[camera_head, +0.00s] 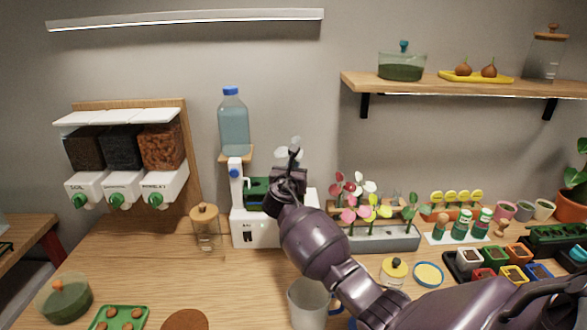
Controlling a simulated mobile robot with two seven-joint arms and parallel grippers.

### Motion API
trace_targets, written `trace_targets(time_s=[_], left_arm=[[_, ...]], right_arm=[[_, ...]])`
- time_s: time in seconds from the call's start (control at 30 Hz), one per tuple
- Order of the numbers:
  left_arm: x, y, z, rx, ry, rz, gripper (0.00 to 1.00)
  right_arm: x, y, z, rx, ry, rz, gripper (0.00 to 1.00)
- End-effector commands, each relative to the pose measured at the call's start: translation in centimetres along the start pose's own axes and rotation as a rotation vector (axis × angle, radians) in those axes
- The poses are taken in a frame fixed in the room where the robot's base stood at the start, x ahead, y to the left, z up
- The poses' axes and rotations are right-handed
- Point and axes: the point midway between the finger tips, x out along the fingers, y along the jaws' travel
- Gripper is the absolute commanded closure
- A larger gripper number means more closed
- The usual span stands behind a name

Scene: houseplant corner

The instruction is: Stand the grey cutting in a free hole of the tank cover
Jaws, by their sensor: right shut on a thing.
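The grey cutting (290,150), with pale grey leaves on a dark stem, stands upright above my right gripper (288,172). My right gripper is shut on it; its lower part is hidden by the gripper. The gripper is in front of a white machine, to the left of a long grey tank (385,241). Several red, white, pink, yellow and green cuttings stand in the tank's top. My right arm hides the tank's left end, and I cannot make out which holes of the cover are free. My left gripper is not in view.
The white machine (248,232) with a blue-capped bottle (233,122) stands behind my gripper. A lidded jar (206,228) is to its left. A clear cup (308,302) is below my arm. A yellow-lidded jar (394,272) stands before the tank.

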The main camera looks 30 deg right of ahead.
Motion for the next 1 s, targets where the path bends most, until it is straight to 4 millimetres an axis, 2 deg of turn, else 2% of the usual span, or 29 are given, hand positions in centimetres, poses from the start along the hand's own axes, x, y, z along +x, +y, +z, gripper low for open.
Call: trace_targets(time_s=[0.3,0.33,0.5,0.7,0.83,1.0], left_arm=[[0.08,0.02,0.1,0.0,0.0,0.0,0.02],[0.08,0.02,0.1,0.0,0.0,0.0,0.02],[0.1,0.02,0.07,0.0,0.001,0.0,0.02],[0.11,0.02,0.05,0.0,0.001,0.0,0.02],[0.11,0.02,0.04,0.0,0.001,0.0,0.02],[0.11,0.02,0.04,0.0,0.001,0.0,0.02]], right_arm=[[0.0,-0.01,-0.31,0.0,0.0,0.0,1.0],[0.0,-0.01,-0.31,0.0,0.0,0.0,0.87],[0.0,-0.01,-0.31,0.0,0.0,0.0,0.62],[0.0,-0.01,-0.31,0.0,0.0,0.0,0.6],[0.0,-0.01,-0.31,0.0,0.0,0.0,0.4],[0.0,-0.01,-0.3,0.0,0.0,0.0,0.4]])
